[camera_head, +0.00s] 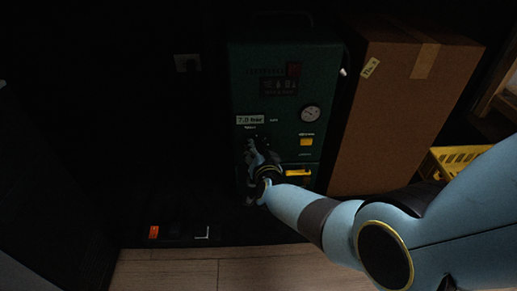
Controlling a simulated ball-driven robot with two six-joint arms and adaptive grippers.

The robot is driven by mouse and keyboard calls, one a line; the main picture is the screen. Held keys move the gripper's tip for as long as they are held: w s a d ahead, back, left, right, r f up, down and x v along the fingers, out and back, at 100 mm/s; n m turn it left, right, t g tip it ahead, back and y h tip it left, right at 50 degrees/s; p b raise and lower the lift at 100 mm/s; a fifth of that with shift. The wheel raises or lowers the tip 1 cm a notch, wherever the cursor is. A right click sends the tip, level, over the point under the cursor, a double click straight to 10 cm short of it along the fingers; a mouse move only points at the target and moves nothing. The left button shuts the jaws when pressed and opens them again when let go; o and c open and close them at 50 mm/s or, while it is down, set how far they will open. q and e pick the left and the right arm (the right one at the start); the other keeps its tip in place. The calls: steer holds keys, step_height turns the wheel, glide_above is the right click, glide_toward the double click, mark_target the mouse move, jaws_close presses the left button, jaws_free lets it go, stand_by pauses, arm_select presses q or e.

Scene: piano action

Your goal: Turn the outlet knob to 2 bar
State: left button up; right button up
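A dark green machine (297,128) stands upright in a dim recess, with its control panel facing me. A round pressure gauge (310,113) is at the panel's right. A label (250,119) at the left appears to read 7.0 bar. My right arm comes in from the right, and its gripper (251,150) is at the panel's lower left, just below that label. The outlet knob cannot be made out; the gripper may cover it. The picture is too dark and small to tell whether the fingers are shut or touch anything. My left gripper is out of view.
A tall cardboard box (398,105) stands close on the machine's right. A yellow crate (452,160) is farther right. A wall socket (187,63) is at the left. A dark base with an orange label (154,232) lies below. Pale wooden floor (215,268) is clear in front.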

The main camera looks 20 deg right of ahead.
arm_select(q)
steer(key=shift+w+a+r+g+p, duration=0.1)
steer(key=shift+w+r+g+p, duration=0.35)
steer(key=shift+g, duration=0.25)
arm_select(e)
steer(key=shift+n+h, duration=0.6)
steer(key=shift+n, duration=0.6)
steer(key=o, duration=1.2)
steer(key=shift+c, duration=0.2)
steer(key=shift+a, duration=0.1)
